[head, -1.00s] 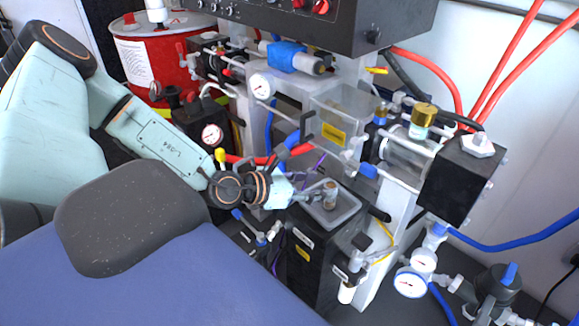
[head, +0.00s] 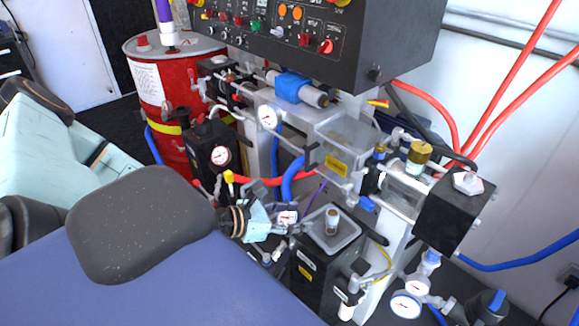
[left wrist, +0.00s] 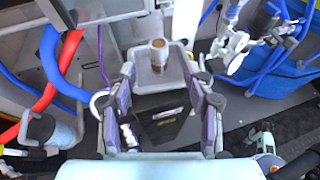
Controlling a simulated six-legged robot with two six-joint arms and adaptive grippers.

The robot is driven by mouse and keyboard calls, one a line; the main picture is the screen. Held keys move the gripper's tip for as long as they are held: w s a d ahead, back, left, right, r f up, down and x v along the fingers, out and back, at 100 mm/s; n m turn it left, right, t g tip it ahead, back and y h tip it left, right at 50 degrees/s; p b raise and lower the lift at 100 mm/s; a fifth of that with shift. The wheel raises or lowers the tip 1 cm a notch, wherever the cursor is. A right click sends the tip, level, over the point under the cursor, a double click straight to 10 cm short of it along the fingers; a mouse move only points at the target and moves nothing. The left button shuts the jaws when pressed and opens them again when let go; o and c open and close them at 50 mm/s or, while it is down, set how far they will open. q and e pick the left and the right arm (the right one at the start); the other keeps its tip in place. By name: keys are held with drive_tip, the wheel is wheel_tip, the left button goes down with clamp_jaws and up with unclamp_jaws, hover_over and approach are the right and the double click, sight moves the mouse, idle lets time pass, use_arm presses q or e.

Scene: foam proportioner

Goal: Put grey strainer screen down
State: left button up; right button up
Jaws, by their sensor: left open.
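My right gripper is in neither view.
A black control panel (head: 310,30) overhangs the machine. A black filter block (head: 455,210) and gauges (head: 405,306) stand to the right. A red drum (head: 160,75) is at the left. Red and blue hoses run close to the tray.

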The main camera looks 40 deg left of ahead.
use_arm(q)
drive_tip(key=s+d+f+m+g+h, duration=0.35)
drive_tip(key=s+d+m+g, duration=0.2)
drive_tip(key=d, duration=0.35)
drive_tip(key=s+a+f+m+g+y, duration=0.1)
drive_tip(key=s+f+m+g+y, duration=0.3)
drive_tip(key=s+m, duration=0.5)
drive_tip(key=s+f+m+g+y, duration=0.25)
drive_tip(key=s+m+g, duration=0.35)
drive_tip(key=s+m, duration=0.3)
drive_tip(key=d+m+t, duration=0.1)
drive_tip(key=m, duration=0.1)
drive_tip(key=d+m+y, duration=0.1)
drive_tip(key=m, duration=0.2)
drive_tip(key=w+d+m+t, duration=0.1)
drive_tip(key=d+m, duration=0.1)
drive_tip(key=m, duration=0.1)
drive_tip(key=shift+f+t, duration=0.35)
drive_tip(key=shift+w+y, duration=0.1)
drive_tip(key=shift+y, duration=0.2)
wheel_tip(320, 180, down, 3)
drive_tip(key=b, duration=0.2)
drive_tip(key=shift+r+b, duration=0.2)
drive_tip(key=shift+b, duration=0.15)
